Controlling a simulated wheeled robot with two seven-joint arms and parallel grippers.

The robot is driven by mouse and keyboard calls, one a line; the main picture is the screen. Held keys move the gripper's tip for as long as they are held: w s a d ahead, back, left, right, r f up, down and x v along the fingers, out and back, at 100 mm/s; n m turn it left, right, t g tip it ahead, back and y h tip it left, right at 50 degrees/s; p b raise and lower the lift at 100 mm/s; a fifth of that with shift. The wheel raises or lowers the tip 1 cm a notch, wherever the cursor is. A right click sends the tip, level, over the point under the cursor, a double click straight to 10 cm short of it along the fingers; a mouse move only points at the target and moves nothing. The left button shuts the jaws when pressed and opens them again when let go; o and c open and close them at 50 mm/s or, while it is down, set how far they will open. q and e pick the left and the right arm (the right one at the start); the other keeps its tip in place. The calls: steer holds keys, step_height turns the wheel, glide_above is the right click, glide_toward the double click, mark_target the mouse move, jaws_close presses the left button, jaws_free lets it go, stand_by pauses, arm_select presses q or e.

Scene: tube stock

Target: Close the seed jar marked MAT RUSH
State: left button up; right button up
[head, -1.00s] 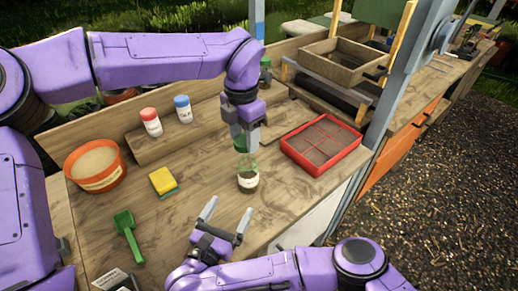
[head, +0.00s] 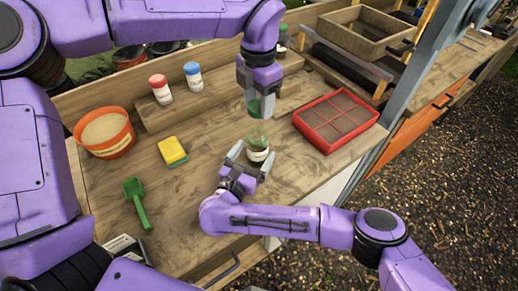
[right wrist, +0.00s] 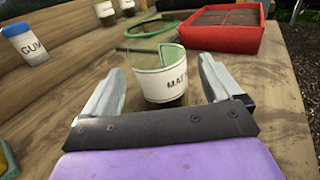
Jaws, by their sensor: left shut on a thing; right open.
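The jar (head: 258,154) stands upright on the bench, its upper part clear greenish glass. In the right wrist view the jar's white label (right wrist: 160,82) shows the letters MAT, the rest cut off by the curve. A green ring above the label looks like its rim. My left gripper (head: 259,98) points down above the jar, shut on a green lid (head: 262,108), with a gap between lid and jar. My right gripper (head: 251,157) is open low at the jar, its fingers on either side. In the right wrist view a gap shows beside each finger.
A red divided tray (head: 337,121) lies right of the jar. A yellow sponge (head: 172,151) and green scoop (head: 137,203) lie to the left, with an orange pot (head: 105,134) behind. Red-capped (head: 161,89) and blue-capped (head: 193,77) jars stand on the raised ledge.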

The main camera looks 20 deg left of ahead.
arm_select(q)
steer(key=shift+s+r, duration=0.3)
steer(key=shift+s, duration=0.25)
steer(key=shift+s+r, duration=0.3)
steer(key=shift+s, duration=0.2)
arm_select(e)
steer(key=shift+w+d+r, duration=0.1)
steer(key=shift+w+r, duration=0.15)
steer(key=shift+w, duration=0.3)
steer(key=shift+w+d+r, duration=0.1)
steer(key=shift+w+r, duration=0.15)
steer(key=shift+w, duration=0.3)
arm_select(q)
steer(key=shift+w+f, duration=0.3)
steer(key=shift+w, duration=0.3)
arm_select(e)
steer(key=shift+w+f, duration=0.3)
steer(key=shift+w, duration=0.3)
arm_select(q)
steer(key=shift+s+r, duration=0.15)
steer(key=shift+s, duration=0.1)
arm_select(e)
steer(key=shift+s+r, duration=0.1)
steer(key=shift+s, duration=0.1)
steer(key=c, duration=1.5)
arm_select(q)
glide_above(257, 133)
steer(key=shift+w+f, duration=0.1)
steer(key=shift+f, duration=2.5)
steer(key=shift+f, duration=0.85)
